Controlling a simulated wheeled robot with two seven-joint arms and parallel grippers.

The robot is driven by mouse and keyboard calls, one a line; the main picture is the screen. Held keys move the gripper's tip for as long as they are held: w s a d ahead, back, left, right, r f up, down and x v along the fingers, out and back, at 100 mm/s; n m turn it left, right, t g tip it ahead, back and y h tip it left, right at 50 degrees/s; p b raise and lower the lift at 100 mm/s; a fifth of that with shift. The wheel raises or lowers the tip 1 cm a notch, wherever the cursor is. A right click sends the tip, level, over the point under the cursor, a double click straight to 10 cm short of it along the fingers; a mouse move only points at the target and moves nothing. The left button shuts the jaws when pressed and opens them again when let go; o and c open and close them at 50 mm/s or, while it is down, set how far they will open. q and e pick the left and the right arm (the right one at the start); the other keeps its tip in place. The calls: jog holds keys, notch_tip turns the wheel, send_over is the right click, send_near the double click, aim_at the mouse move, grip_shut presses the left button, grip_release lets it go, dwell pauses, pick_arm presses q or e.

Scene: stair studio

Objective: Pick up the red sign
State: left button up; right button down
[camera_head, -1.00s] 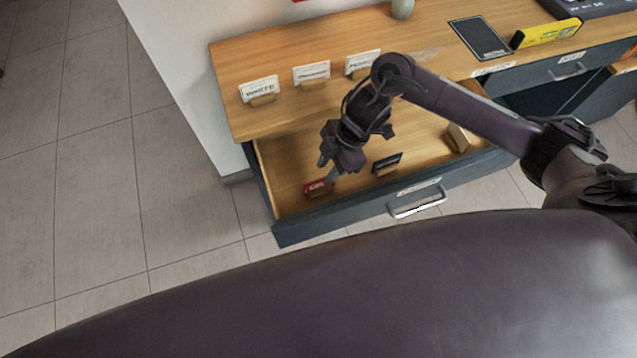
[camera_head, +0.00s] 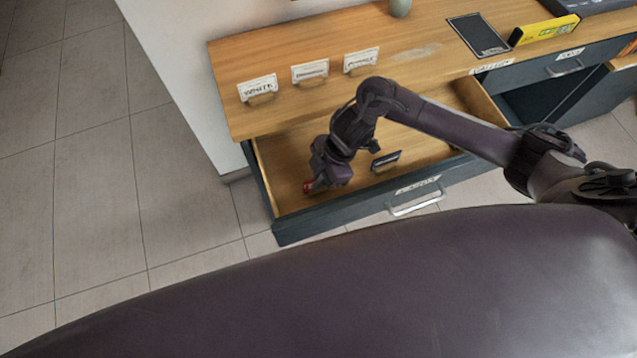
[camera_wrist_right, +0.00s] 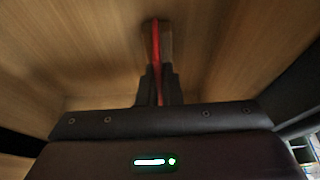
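The red sign (camera_head: 307,187) is inside the open drawer near its left end, mostly hidden behind my right gripper (camera_head: 314,186) in the head view. In the right wrist view the red sign (camera_wrist_right: 156,45) shows edge-on as a thin red strip, beside a small wooden holder (camera_wrist_right: 167,40). The two fingers of my right gripper (camera_wrist_right: 159,86) are close together on either side of the strip, with no clear gap to it. The sign appears to be still at its holder on the drawer floor. My left gripper is not in view.
The open drawer's front (camera_head: 345,213) has a metal handle (camera_head: 416,205). A dark blue sign (camera_head: 386,160) stands in the drawer to the right. Several white signs, one of them (camera_head: 310,71), stand on the wooden counter (camera_head: 290,45). Bare tiled floor lies left.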

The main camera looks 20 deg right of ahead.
notch_tip(320, 180, up, 20)
jog(key=p, duration=0.3)
jog(key=shift+p, duration=0.3)
dwell(0.5)
